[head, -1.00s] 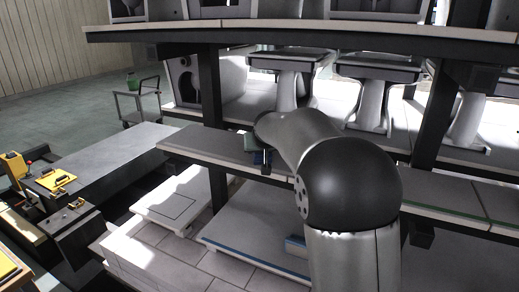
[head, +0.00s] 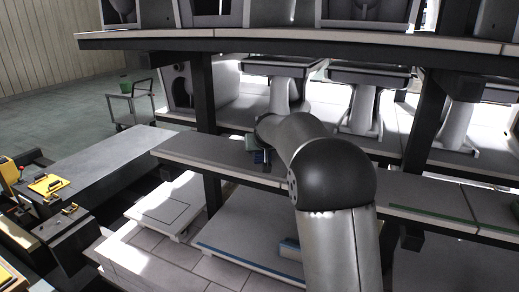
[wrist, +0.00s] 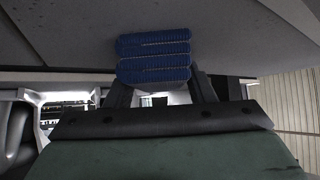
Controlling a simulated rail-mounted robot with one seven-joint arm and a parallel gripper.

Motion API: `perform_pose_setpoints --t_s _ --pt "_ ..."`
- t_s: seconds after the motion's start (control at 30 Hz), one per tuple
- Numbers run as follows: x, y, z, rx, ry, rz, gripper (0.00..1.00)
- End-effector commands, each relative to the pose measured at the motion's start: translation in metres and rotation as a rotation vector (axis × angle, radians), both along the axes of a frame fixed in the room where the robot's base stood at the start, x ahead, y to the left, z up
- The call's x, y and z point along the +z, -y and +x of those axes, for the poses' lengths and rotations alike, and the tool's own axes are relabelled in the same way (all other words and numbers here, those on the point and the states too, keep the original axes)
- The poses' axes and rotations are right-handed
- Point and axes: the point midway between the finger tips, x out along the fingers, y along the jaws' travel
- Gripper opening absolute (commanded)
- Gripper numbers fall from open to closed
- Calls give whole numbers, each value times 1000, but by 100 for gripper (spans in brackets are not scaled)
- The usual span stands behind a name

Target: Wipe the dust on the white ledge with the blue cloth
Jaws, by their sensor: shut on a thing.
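The blue cloth (wrist: 154,58) is a folded, ribbed pad between the two dark fingers of my gripper (wrist: 158,78) in the wrist view. My gripper is shut on it. In the head view the cloth (head: 261,157) is a small dark blue patch below my green gripper body, partly hidden by my arm. The ledge (head: 207,150) is the middle shelf, with a grey top and paler front edge. Its surface also fills the top of the wrist view (wrist: 70,35), close against the cloth; I cannot tell if they touch. Faint dark specks show there, but I cannot make out dust clearly.
An upper shelf (head: 290,38) runs above the ledge, with white ware on it. White pedestal pieces (head: 288,90) stand behind the ledge. A dark post (head: 204,95) rises at its left part. Pale slabs (head: 165,205) lie below. A trolley (head: 130,105) stands far left.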

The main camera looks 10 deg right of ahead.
Motion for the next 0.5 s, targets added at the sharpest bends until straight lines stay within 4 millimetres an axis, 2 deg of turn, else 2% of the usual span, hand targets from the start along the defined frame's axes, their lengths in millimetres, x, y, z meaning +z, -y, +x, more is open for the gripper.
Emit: perform_pose_setpoints --t_s 0.2,0.5 --pt "-2 -2 -2 1 -1 -1 18" --pt "-3 -18 -24 2 -1 1 18"
